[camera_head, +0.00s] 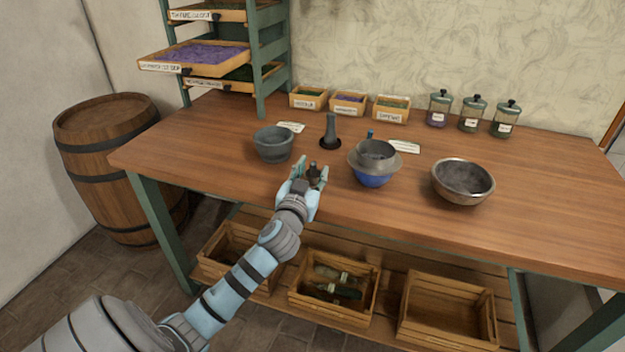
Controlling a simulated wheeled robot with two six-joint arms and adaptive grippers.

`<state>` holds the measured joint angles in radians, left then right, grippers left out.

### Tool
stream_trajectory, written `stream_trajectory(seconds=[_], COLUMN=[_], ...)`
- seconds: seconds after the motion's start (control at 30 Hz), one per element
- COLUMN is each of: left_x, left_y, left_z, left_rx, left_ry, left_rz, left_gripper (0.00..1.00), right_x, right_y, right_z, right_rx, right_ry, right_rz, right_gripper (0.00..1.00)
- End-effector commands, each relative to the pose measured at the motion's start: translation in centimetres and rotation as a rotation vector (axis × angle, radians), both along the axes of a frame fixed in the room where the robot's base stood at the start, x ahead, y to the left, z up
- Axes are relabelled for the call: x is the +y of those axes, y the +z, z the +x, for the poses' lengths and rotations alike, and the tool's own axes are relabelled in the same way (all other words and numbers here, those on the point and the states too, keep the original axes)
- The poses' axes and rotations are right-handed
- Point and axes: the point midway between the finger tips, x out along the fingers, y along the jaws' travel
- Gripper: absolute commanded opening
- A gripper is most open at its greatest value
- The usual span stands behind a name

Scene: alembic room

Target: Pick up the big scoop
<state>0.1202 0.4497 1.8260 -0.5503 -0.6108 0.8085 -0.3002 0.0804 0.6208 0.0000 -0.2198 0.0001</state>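My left gripper (310,172) is over the front edge of the wooden table, between the grey mortar and the blue bowl. Its fingers are spread apart, with a small dark thing (314,170) showing between or just behind them. I cannot tell whether this is the big scoop's handle or whether the fingers touch it. No scoop shows clearly in the head view. My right gripper is not in view.
On the table (540,200) are a grey mortar (273,145), a pestle (330,130), a blue bowl (373,178) with a grey vessel (376,150) on top, and a metal bowl (463,182). Jars (472,115) and small boxes (348,104) line the back.

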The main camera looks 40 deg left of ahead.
Motion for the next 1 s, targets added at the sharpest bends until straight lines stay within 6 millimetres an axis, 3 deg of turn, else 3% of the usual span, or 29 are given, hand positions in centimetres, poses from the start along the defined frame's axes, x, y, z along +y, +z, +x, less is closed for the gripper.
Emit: stream_trajectory(seconds=[0.1,0.3,0.57,0.87,1.0], left_x=[0.7,0.7,0.7,0.7,0.7], left_y=[-0.1,-0.1,-0.1,0.0,1.0], left_z=[1.5,1.7,1.7,1.7,1.7], left_rx=[0.0,0.002,0.002,0.002,0.0], left_ry=[0.001,0.0,-0.001,0.0,0.0], left_rz=[0.0,0.0,0.0,0.0,0.0], left_gripper=[0.38,0.38,0.0,0.0,0.0], right_x=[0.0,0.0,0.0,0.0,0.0], right_y=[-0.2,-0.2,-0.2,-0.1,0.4], right_z=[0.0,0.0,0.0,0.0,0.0], right_rx=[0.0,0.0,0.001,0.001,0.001], right_ry=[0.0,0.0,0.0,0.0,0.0], right_rz=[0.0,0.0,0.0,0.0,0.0], right_gripper=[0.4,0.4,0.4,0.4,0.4])
